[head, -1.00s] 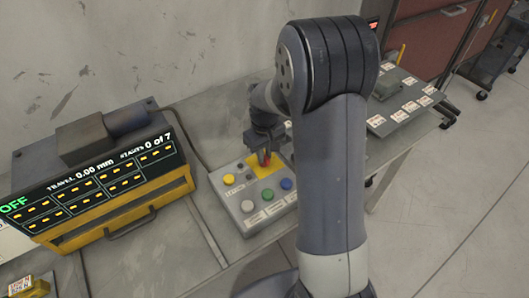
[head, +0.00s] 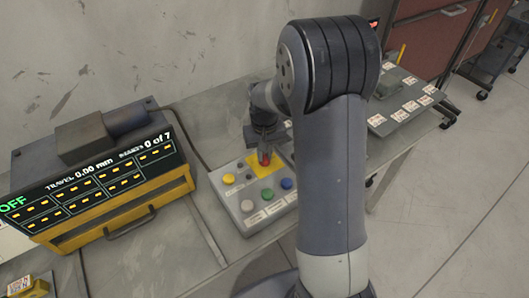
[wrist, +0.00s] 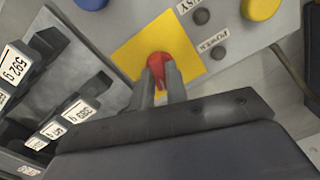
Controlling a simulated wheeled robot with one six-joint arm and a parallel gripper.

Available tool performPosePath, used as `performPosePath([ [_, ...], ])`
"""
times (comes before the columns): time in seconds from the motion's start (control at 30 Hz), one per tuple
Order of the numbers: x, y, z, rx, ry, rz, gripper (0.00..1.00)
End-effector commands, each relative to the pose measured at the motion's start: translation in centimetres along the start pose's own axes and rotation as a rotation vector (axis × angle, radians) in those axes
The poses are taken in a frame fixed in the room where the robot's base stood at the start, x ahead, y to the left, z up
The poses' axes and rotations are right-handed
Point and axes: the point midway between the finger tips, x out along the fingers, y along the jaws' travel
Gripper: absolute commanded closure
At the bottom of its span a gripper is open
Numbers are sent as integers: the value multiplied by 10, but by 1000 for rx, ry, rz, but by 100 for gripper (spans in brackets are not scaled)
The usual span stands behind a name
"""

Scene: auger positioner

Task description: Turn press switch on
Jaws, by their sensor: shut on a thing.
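The control box (head: 239,205) on the bench has a yellow plate with a red switch knob (head: 265,158) on it. In the wrist view the red knob (wrist: 160,62) sits on the yellow plate (wrist: 135,52). My gripper (wrist: 160,80) is shut on the red knob, one finger on each side of it. In the head view my gripper (head: 264,150) reaches down to the knob, and my arm hides part of the box's right side. The display (head: 100,185) at left reads OFF, travel 0.00 mm, 0 of 7.
Yellow (head: 229,179), grey-white, green (head: 267,195) and blue (head: 287,184) buttons sit near the knob on the box. A rack of labelled blocks (wrist: 60,120) is close at left in the wrist view. A panel with white labels (head: 405,105) lies at the back right.

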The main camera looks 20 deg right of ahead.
Motion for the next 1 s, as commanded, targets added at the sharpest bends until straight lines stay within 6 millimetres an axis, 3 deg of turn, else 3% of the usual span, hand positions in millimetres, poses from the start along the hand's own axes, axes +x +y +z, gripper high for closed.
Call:
performPosePath([
  [1.0,0,0,0,953,2,-1,100],
])
